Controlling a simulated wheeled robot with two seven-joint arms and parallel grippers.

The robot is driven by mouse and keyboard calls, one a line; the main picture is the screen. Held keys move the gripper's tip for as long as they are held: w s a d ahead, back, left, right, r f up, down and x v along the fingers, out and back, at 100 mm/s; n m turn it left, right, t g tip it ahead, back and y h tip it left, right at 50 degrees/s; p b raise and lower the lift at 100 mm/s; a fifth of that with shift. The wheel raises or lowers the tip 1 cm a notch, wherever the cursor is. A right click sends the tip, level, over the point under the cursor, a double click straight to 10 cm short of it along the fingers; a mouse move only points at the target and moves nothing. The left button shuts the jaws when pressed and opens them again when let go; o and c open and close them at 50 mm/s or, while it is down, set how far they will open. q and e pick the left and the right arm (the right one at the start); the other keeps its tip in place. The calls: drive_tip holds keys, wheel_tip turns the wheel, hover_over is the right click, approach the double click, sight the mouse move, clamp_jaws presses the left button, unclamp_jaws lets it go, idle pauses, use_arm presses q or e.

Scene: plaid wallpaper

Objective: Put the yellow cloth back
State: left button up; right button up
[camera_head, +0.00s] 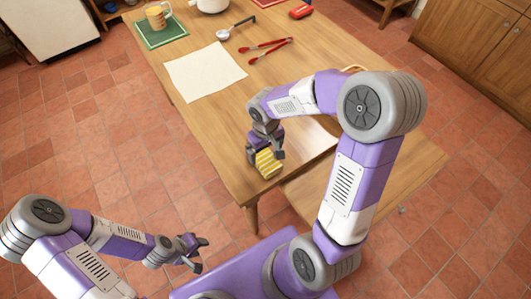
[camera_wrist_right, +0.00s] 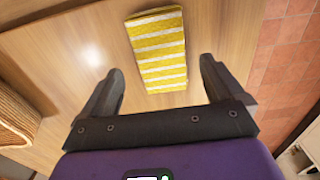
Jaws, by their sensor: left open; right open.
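The yellow cloth (camera_head: 268,163), folded and striped with white, lies flat on the wooden table (camera_head: 208,150) near its front edge. In the right wrist view the cloth (camera_wrist_right: 158,50) lies ahead of and between the finger lines. My right gripper (camera_head: 265,150) is open just above and beside the cloth and partly hides it in the head view. In the right wrist view its fingers (camera_wrist_right: 160,95) are wide apart with nothing between them. My left gripper (camera_head: 203,254) is open and empty, over the floor left of my base.
A woven item (camera_wrist_right: 15,115) shows at the wrist view's left.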

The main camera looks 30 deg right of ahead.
sight(265, 159)
wheel_tip(265, 159, up, 7)
drive_tip(key=p, duration=0.2)
drive_tip(key=shift+r, duration=0.15)
idle(0.4)
